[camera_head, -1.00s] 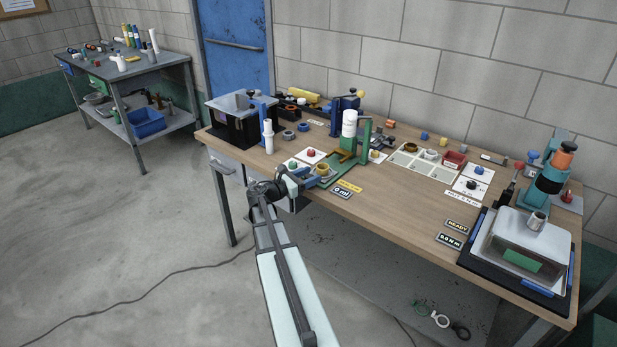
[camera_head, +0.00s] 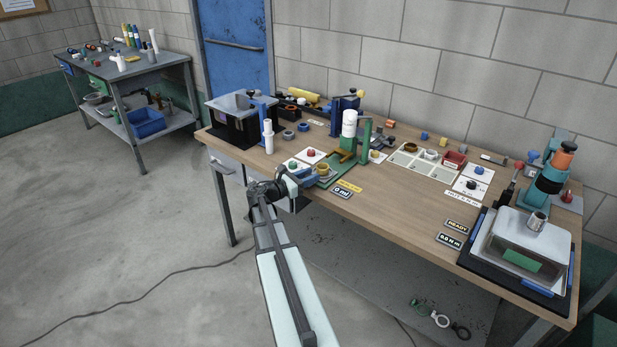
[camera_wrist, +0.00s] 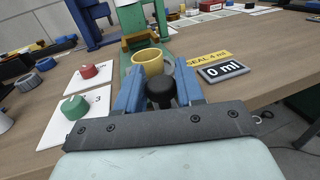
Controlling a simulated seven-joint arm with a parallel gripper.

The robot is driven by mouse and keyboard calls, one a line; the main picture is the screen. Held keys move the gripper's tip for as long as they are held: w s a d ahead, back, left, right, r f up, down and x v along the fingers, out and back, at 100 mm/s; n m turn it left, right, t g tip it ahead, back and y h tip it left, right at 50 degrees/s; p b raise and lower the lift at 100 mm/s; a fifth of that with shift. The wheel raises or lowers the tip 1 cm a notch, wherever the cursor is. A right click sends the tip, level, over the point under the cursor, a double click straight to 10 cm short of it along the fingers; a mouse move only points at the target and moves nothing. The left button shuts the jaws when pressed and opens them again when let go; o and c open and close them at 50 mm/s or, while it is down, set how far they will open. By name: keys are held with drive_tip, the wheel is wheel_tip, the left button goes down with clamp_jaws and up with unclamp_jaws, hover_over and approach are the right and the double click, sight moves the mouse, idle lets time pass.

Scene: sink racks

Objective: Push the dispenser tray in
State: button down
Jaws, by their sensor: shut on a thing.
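The dispenser is a green stand (camera_head: 366,135) with a white bottle (camera_head: 349,124) on the wooden table. A yellow cup (camera_head: 323,168) sits at its front, on the near side of the bottle, and also shows in the wrist view (camera_wrist: 149,60). My gripper (camera_head: 309,179) is at the table's front edge, level with the cup. In the wrist view its blue fingers (camera_wrist: 160,88) are shut on a black knob (camera_wrist: 160,94) just in front of the cup. The tray itself is mostly hidden by my fingers and the cup.
A red button (camera_wrist: 88,71) and a green button (camera_wrist: 74,106) on white plates lie left of my gripper. A "0 ml" display (camera_wrist: 222,70) and a yellow label (camera_wrist: 208,58) lie right.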

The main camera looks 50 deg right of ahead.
drive_tip(key=shift+d, duration=2.35)
drive_tip(key=c, duration=0.8)
unclamp_jaws()
drive_tip(key=v, duration=1.4)
